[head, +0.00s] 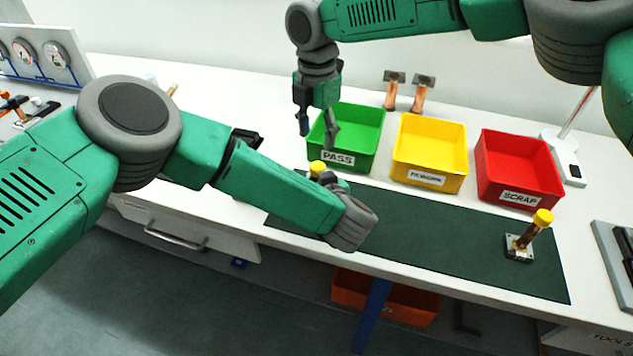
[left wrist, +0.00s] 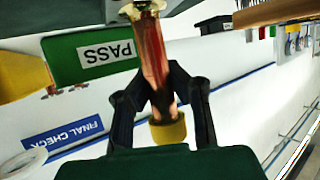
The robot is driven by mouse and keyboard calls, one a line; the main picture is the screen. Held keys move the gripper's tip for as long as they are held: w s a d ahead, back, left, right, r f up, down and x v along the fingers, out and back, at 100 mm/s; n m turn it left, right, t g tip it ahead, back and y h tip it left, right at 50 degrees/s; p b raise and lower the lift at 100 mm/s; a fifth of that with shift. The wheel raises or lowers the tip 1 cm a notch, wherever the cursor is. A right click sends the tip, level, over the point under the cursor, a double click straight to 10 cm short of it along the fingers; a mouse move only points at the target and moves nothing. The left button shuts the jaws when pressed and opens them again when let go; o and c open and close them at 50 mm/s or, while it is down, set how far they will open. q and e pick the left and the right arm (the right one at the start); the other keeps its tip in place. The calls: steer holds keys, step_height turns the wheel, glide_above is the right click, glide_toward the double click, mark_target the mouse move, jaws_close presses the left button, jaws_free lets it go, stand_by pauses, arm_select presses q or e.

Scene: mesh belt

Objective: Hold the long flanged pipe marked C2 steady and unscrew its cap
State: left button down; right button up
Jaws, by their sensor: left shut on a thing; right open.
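A copper pipe (left wrist: 150,55) with a yellow cap (head: 317,168) is at the left end of the dark green mat. My left gripper (left wrist: 160,98) is shut around the pipe just beside the cap, which also shows in the left wrist view (left wrist: 167,130). The pipe's flanged end is at the top of that view, partly cut off. My left wrist hides most of the pipe in the head view. My right gripper (head: 318,130) is open and empty, pointing down above and apart from the cap. No C2 mark is readable.
Green PASS (head: 365,130), yellow (head: 430,150) and red SCRAP (head: 520,165) bins stand behind the mat (head: 430,235). Another flanged, yellow-capped pipe (head: 532,236) stands at the mat's right. Two copper pipes (head: 391,92) stand behind the bins. The mat's middle is clear.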

mark_target(318, 165)
steer(key=shift+d+m, duration=0.2)
steer(key=shift+m, duration=0.6)
steer(key=m, duration=0.3)
steer(key=shift+s+d+f+m, duration=0.1)
steer(key=shift+s+d+m, duration=0.05)
steer(key=shift+m, duration=0.15)
steer(key=m, duration=0.8)
steer(key=shift+s, duration=0.1)
steer(key=m, duration=0.4)
steer(key=shift+s+f, duration=0.1)
steer(key=m, duration=0.4)
steer(key=shift+m, duration=0.4)
steer(key=m, duration=0.6)
steer(key=shift+s, duration=0.15)
steer(key=m, duration=0.6)
steer(key=shift+a, duration=0.2)
steer(key=m, duration=0.6)
steer(key=shift+r+t, duration=0.2)
steer(key=shift+t, duration=0.1)
steer(key=shift+f, duration=3.95)
steer(key=shift+c, duration=0.5)
